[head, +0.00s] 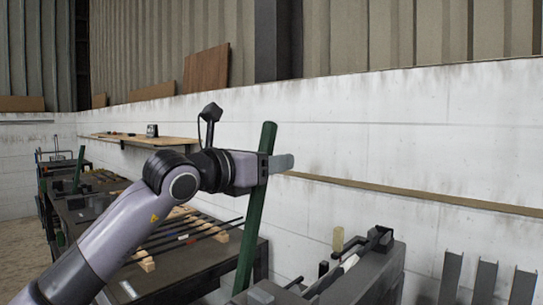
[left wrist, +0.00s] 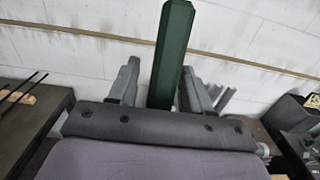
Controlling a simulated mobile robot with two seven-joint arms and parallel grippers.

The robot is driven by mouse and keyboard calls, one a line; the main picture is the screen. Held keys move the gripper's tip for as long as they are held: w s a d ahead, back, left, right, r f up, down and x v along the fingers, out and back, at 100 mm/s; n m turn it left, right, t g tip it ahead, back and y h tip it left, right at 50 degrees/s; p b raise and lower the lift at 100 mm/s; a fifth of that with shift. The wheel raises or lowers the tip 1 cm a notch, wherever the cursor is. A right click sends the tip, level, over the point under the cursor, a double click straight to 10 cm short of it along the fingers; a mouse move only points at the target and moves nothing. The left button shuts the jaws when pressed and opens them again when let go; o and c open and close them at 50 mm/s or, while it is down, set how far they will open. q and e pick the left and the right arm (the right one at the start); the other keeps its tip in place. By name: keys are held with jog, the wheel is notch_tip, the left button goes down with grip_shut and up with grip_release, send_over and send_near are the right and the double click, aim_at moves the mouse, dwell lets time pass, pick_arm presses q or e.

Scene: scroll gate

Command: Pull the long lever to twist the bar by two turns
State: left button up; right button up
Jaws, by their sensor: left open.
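The long lever (head: 251,222) is a dark green bar that stands nearly upright, leaning slightly right at the top, in the head view. My left gripper (head: 277,164) is at its upper part, and one grey finger shows beyond it. In the left wrist view the lever (left wrist: 171,50) stands between the two spread fingers of my left gripper (left wrist: 160,72). A gap shows at the left finger; the right finger is close to the lever, and I cannot tell if it touches. The lever's foot is hidden behind the machine. My right gripper is not in view.
A dark worktable (head: 185,262) holds several thin dark bars (head: 190,231) on wooden blocks. Grey machinery (head: 365,275) stands at lower right. A white wall (head: 440,160) runs behind, with a wooden shelf (head: 140,140). Another green lever (head: 79,168) stands at far left.

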pick_arm(q)
jog(key=shift+w+d, duration=0.2)
grip_shut()
